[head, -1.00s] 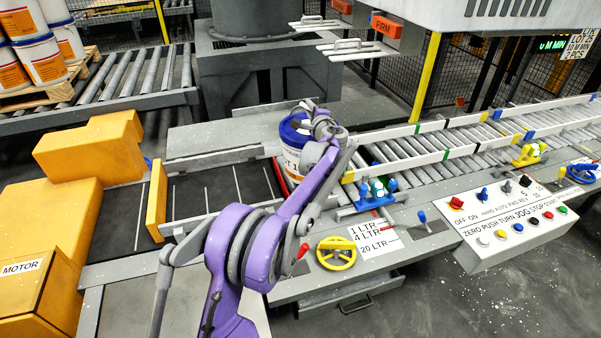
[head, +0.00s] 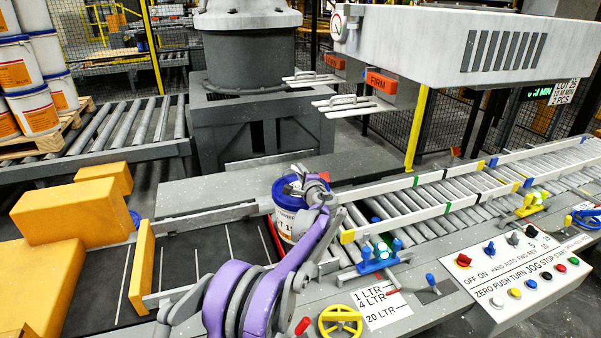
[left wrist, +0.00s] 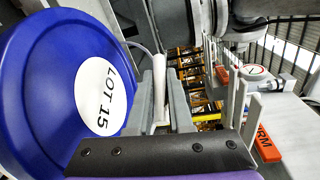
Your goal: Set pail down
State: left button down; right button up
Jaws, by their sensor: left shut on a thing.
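The pail (head: 288,222) is white with a blue lid. It is upright in the head view, at the join between the dark belt and the roller conveyor. I cannot tell whether its base touches the surface, as my arm hides part of it. In the left wrist view its blue lid (left wrist: 45,100) fills the left side, with a white "LOT 15" label. My left gripper (left wrist: 160,92) is shut on the pail's white handle grip beside the lid; it also shows at the pail's right side in the head view (head: 306,188). My right gripper is not in view.
The roller conveyor (head: 440,195) with side rails runs off to the right. A red strip (head: 271,238) crosses beside the pail. A yellow plate (head: 142,265) stands on the dark belt (head: 195,260) at left. A control panel (head: 520,270) is at front right. Stacked pails (head: 35,105) stand back left.

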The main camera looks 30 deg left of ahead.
pick_arm(q)
jog(key=shift+f, duration=2.2)
jog(key=c, duration=1.2)
grip_release()
jog(key=shift+f, duration=0.2)
jog(key=o, duration=0.4)
jog(key=shift+r, duration=0.1)
jog(key=shift+c, duration=0.2)
